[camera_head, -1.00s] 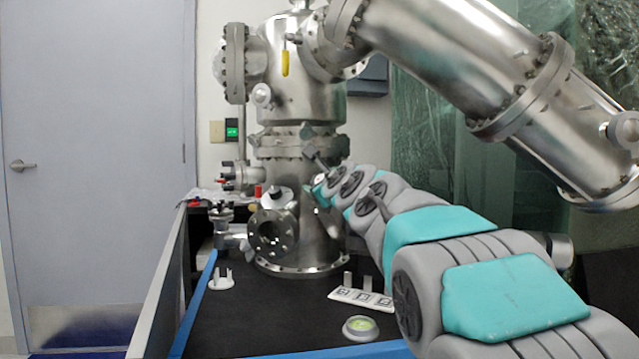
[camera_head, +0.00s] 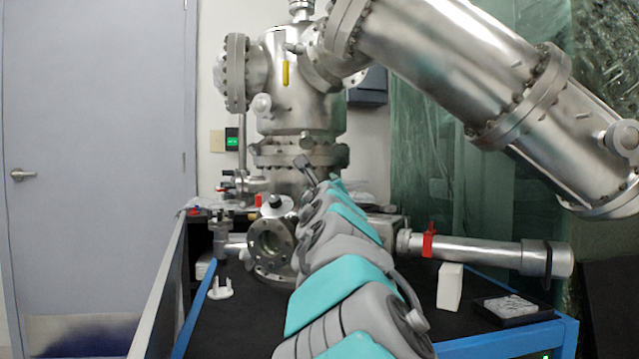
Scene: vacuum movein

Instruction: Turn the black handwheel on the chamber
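The steel chamber (camera_head: 296,105) stands upright at the back of the black table. A small black knob-like part (camera_head: 276,202) sits on a pale disc low on the chamber's front; I cannot tell whether it is the handwheel, and no other black wheel shows clearly. My arm runs from the bottom middle up to the chamber and covers much of its lower right side. The arm's far end is small and seen end-on beside the chamber. Narrow grey parts there may be my gripper (camera_head: 312,172); its fingers and any contact cannot be made out.
A bolted flange port (camera_head: 270,246) faces forward, left of my arm. A pipe with a red handle (camera_head: 429,240) runs right. A white block (camera_head: 450,286), a dark tray (camera_head: 510,308) and a small white holder (camera_head: 221,289) are on the table (camera_head: 245,325). A large steel tube overhangs at upper right.

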